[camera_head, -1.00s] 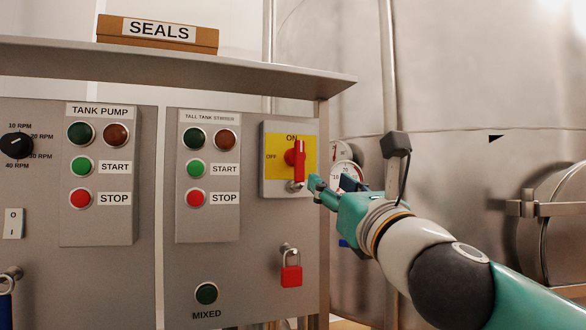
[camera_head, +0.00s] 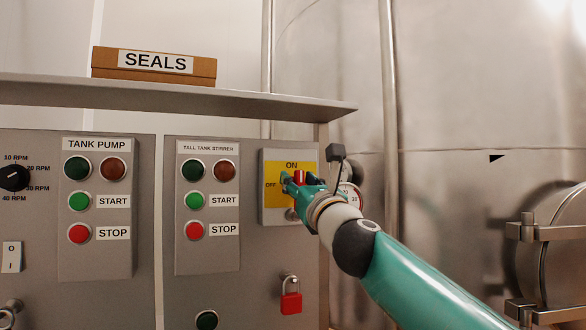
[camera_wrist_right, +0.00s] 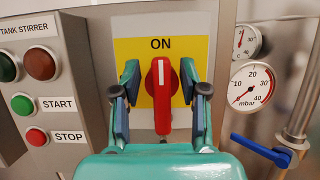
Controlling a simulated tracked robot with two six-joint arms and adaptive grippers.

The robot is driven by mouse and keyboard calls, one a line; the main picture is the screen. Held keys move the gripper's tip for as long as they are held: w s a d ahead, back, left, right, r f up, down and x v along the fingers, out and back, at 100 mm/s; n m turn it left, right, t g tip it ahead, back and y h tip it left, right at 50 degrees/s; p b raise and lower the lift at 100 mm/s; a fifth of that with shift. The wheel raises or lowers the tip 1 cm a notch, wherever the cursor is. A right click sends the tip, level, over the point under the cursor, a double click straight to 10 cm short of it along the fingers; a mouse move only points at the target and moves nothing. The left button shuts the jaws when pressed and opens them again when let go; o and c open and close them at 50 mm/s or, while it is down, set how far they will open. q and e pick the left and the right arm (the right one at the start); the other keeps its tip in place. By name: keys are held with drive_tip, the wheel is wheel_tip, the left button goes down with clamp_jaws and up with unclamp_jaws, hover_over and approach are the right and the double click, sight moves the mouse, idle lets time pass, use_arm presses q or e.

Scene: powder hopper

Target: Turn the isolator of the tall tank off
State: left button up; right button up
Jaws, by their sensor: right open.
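The isolator is a red rotary handle (camera_wrist_right: 161,95) on a yellow plate (camera_wrist_right: 202,47), beside the tall tank stirrer panel. In the right wrist view the handle stands upright, its white line pointing up to ON. My right gripper (camera_wrist_right: 160,85) is open, with one finger on each side of the handle and a gap on both sides. In the head view the right gripper (camera_head: 300,180) covers most of the handle, and the OFF mark (camera_head: 271,185) shows at the plate's left. My left gripper is not in view.
A red padlock (camera_head: 291,302) hangs below the isolator. The START button (camera_wrist_right: 22,104) and STOP button (camera_wrist_right: 37,137) are to its left. Gauges (camera_wrist_right: 251,85) and a blue lever (camera_wrist_right: 260,149) are to its right. A shelf (camera_head: 200,96) with a SEALS box (camera_head: 153,66) overhangs the panel.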

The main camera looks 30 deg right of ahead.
drive_tip(key=shift+w+d+r, duration=0.15)
drive_tip(key=shift+w+r, duration=0.05)
drive_tip(key=shift+w, duration=0.3)
